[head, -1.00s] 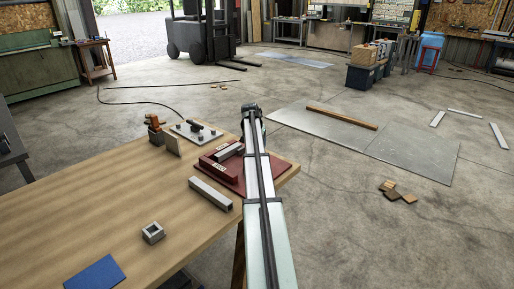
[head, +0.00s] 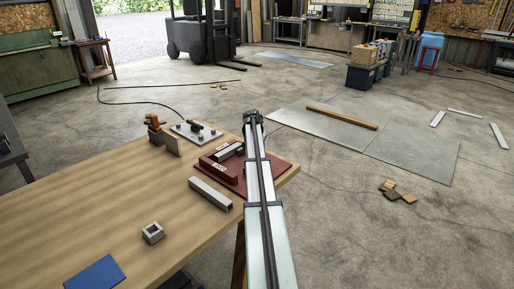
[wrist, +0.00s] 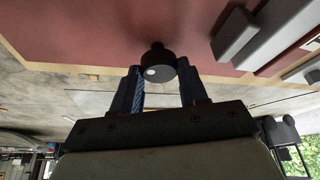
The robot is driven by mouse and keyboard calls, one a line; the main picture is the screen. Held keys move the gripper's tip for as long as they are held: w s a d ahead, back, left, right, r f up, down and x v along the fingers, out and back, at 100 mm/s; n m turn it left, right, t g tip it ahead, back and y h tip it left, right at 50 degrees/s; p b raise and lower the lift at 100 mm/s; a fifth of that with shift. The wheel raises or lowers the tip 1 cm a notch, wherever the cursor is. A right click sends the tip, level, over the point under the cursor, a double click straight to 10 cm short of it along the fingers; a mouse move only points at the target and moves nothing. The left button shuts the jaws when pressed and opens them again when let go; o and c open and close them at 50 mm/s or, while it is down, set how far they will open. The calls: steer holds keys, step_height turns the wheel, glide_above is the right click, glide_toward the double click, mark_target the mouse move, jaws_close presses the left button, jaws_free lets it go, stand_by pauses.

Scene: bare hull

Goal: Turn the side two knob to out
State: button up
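A black round knob (wrist: 157,66) with a pale dot on its end stands on the side of a red fixture in the wrist view. My gripper (wrist: 160,80) has its two blue fingers apart, one on each side of the knob. The fingertips are close to the knob's edges; I see no clear grip on it. In the head view the red fixture (head: 233,178) lies at the table's far right corner, partly behind my arm. The knob and the fingers are hidden there. The knob's position marks are not readable.
The wooden table (head: 110,215) also holds a grey square tube (head: 210,194), a small grey block (head: 153,233), a blue pad (head: 95,273) and a light plate (head: 196,131) with a black handle. Grey blocks (wrist: 235,34) sit on the fixture near my gripper.

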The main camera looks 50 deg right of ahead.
steer(key=c, duration=0.5)
steer(key=shift+s+n+t, duration=0.1)
steer(key=shift+n+t, duration=0.4)
steer(key=shift+n, duration=1.1)
steer(key=o, duration=1)
steer(key=shift+y, duration=0.3)
steer(key=shift+o, duration=0.2)
steer(key=v, duration=1.3)
steer(key=shift+r, duration=0.35)
steer(key=shift+s+a, duration=0.1)
